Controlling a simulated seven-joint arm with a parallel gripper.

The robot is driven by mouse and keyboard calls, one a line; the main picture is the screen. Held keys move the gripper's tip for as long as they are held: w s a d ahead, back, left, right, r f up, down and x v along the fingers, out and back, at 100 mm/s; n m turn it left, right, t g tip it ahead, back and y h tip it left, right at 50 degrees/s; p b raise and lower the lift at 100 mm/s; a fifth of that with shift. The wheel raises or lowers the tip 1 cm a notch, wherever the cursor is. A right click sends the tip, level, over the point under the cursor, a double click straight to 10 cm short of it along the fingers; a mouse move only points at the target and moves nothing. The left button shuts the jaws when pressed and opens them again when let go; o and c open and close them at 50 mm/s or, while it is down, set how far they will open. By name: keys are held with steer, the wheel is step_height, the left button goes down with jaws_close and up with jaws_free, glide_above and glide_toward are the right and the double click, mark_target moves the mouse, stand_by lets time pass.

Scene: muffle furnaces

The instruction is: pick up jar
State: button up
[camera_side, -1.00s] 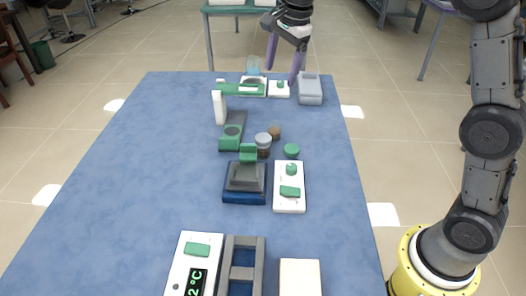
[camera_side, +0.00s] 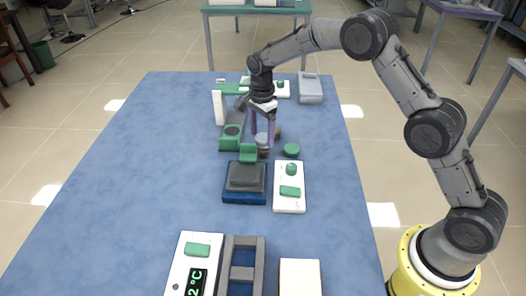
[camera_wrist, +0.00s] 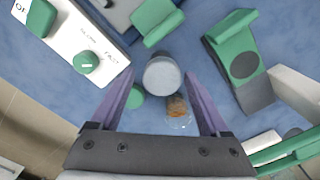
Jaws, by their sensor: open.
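A jar with a grey lid (camera_side: 263,139) stands on the blue table; in the wrist view its round grey top (camera_wrist: 163,76) shows between the fingertips. My gripper (camera_side: 261,145) is open, pointing down at this jar, with one purple finger on each side; it also shows in the wrist view (camera_wrist: 158,73). I cannot tell whether the fingers touch the jar. A second small jar, clear with brown contents (camera_wrist: 178,109), stands close beside it, also between the fingers in the wrist view. In the side view it is mostly hidden behind a finger.
A green round object (camera_side: 291,151) sits just right of the jars. A green and grey device (camera_side: 230,138) stands left, a dark blue-based device (camera_side: 245,194) and a white green-knobbed instrument (camera_side: 289,200) in front. A grey tray (camera_side: 310,90) is at the back. The table's left side is clear.

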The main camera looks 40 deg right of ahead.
mark_target(263, 146)
steer(key=shift+w+d+f, duration=0.1)
steer(key=shift+d+f, duration=0.1)
steer(key=shift+f, duration=1.3)
steer(key=shift+w+d+f, duration=0.1)
steer(key=shift+d+f, duration=0.05)
steer(key=shift+f, duration=1.35)
steer(key=c, duration=1.2)
steer(key=shift+o, duration=0.2)
steer(key=shift+r, duration=0.1)
